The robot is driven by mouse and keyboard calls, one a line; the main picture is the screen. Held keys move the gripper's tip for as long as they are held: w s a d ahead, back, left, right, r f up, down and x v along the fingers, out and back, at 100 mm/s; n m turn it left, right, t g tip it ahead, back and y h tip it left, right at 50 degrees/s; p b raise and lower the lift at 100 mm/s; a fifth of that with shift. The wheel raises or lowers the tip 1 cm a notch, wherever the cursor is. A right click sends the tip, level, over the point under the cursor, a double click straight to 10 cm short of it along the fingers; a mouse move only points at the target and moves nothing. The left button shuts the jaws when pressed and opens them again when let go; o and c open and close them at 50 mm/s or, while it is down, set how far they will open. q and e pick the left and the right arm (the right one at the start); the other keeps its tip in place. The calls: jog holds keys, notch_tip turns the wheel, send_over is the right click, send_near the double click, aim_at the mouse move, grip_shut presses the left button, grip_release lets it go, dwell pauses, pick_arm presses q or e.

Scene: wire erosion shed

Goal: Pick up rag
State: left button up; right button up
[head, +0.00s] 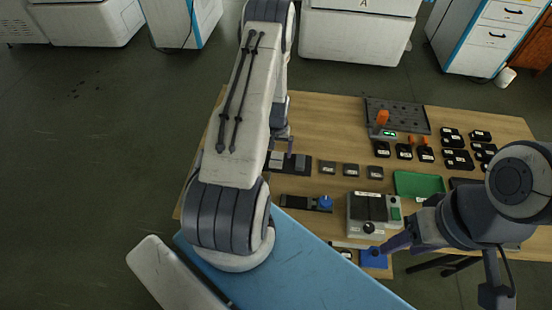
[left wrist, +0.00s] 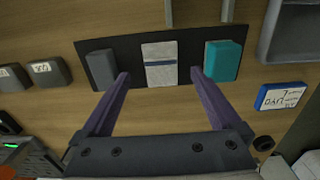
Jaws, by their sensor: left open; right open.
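A pale grey-white folded cloth with a dark blue stripe, which looks like the rag (left wrist: 160,64), lies on a black mat (left wrist: 104,45). A dark grey block (left wrist: 102,69) is left of it and a teal block (left wrist: 223,60) right of it. My left gripper (left wrist: 159,74) is open, one purple finger on each side of the rag, apart from it in the picture; how high it is above the rag I cannot tell. In the head view my left gripper (head: 290,146) is partly behind my arm, and the rag is not clear there. My right gripper (head: 386,248) is open near the table's front edge.
The wooden table (head: 335,115) also bears a grey box device (head: 368,213), a green mat (head: 418,184), several black labelled blocks (head: 455,150) and a dark tray (head: 397,114). A blue item (head: 374,260) lies by my right gripper. Bare wood shows at the back left.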

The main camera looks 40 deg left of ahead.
aim_at(276, 158)
pick_arm(q)
notch_tip(276, 158, down, 3)
jog(key=shift+a+f+p, duration=0.1)
jog(key=shift+p, duration=0.6)
jog(key=shift+f, duration=0.55)
jog(key=c, duration=1.4)
jog(key=shift+c, duration=0.2)
jog(key=shift+r, duration=0.1)
jog(key=shift+r, duration=0.45)
jog(key=r, duration=0.1)
jog(key=r+b, duration=0.1)
jog(key=d+r+b, duration=0.1)
jog(key=shift+w+r, duration=0.2)
jog(key=shift+w, duration=0.1)
jog(key=w+d+r+b, duration=0.3)
jog(key=d+r, duration=0.3)
jog(key=d, duration=0.4)
jog(key=shift+w+r+b, duration=0.15)
jog(key=shift+r+b, duration=0.15)
jog(key=shift+b, duration=0.1)
